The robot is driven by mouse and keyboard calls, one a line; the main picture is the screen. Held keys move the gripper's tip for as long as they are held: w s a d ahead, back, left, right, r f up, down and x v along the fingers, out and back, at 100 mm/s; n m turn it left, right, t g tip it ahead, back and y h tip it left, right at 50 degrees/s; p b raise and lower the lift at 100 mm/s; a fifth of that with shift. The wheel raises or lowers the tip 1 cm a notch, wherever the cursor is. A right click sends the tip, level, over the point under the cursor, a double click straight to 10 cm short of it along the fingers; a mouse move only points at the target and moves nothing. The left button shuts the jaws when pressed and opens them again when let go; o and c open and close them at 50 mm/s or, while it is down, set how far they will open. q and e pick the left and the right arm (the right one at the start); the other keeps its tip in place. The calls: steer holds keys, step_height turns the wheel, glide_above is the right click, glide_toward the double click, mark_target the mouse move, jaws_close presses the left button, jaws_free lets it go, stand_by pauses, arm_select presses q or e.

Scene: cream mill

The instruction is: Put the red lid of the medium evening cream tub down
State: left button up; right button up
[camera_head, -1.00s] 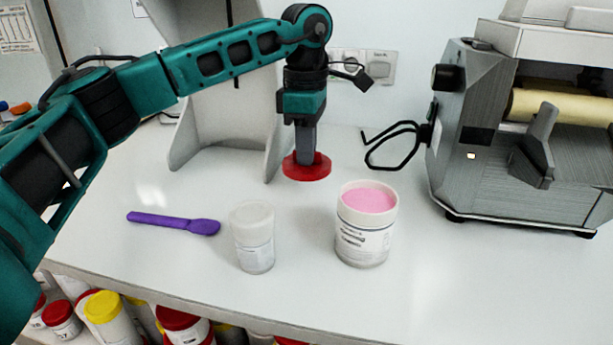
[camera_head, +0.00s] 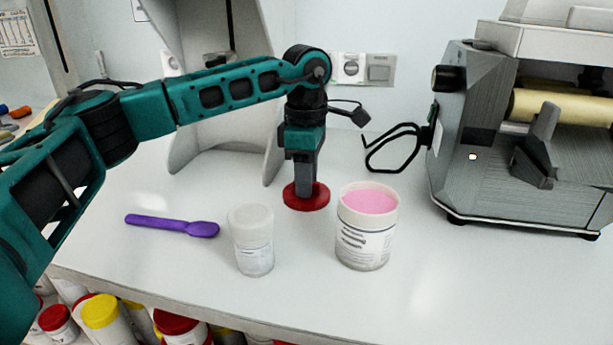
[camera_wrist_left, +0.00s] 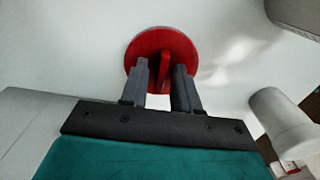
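The red lid (camera_head: 307,203) lies flat, apparently on the white counter, behind and left of the medium tub (camera_head: 365,240), which stands uncovered with pink cream showing. My left gripper (camera_head: 306,187) points straight down over the lid. In the left wrist view, the lid (camera_wrist_left: 185,48) has an upright red grip between the two fingers (camera_wrist_left: 162,75). The fingers stand apart, with a visible gap on the grip's left side and a narrow one on its right. The gripper looks open around the grip. My right gripper is not in view.
A small white capped jar (camera_head: 252,240) stands front left of the tub, and a purple spatula (camera_head: 172,225) lies further left. A grey stand (camera_head: 215,120) is behind the arm. A grey roller mill (camera_head: 480,150) stands at right. The front right counter is clear.

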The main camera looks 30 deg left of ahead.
arm_select(q)
steer(key=shift+o, duration=0.2)
step_height(320, 180, up, 12)
steer(key=p, duration=0.2)
steer(key=shift+r, duration=0.15)
stand_by(0.6)
